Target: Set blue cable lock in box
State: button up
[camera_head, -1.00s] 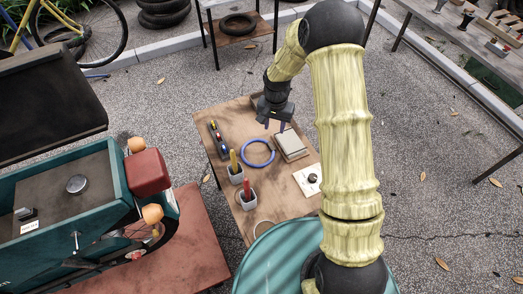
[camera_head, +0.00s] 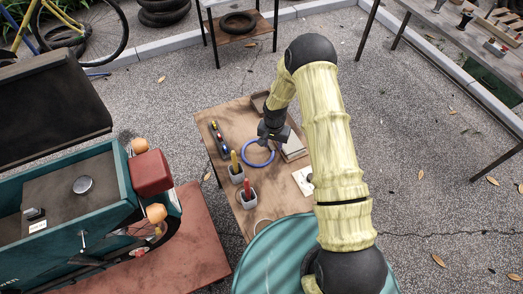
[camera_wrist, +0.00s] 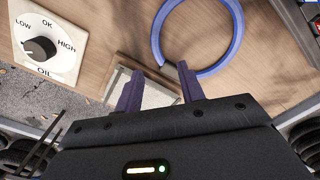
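The blue cable lock (camera_head: 246,161) is a closed ring lying on the wooden table, left of a flat grey-topped block (camera_head: 294,153). In the wrist view the cable lock (camera_wrist: 234,42) is at the top right, its near part close to my right-hand fingertip. My gripper (camera_head: 269,138) is over the ring's far right side. In the wrist view my gripper (camera_wrist: 160,88) is open, with purple fingers apart and no cable between them. I cannot tell if a finger touches the ring. A brown open box (camera_head: 260,100) stands at the table's far edge, partly hidden by my arm.
Two pale cups with yellow (camera_head: 236,173) and red (camera_head: 248,195) handles stand in front of the ring. A dark strip with coloured pieces (camera_head: 218,138) lies left. A white dial plate (camera_wrist: 47,43) lies near.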

aim_at(273, 153)
jog(key=shift+f, duration=0.1)
jog(key=shift+f+p, duration=0.6)
jog(key=shift+p, duration=0.05)
jog(key=shift+w+f+p, duration=0.1)
jog(key=shift+f+p, duration=0.55)
jog(key=shift+f, duration=1.25)
jog(key=shift+c, duration=0.2)
grip_shut()
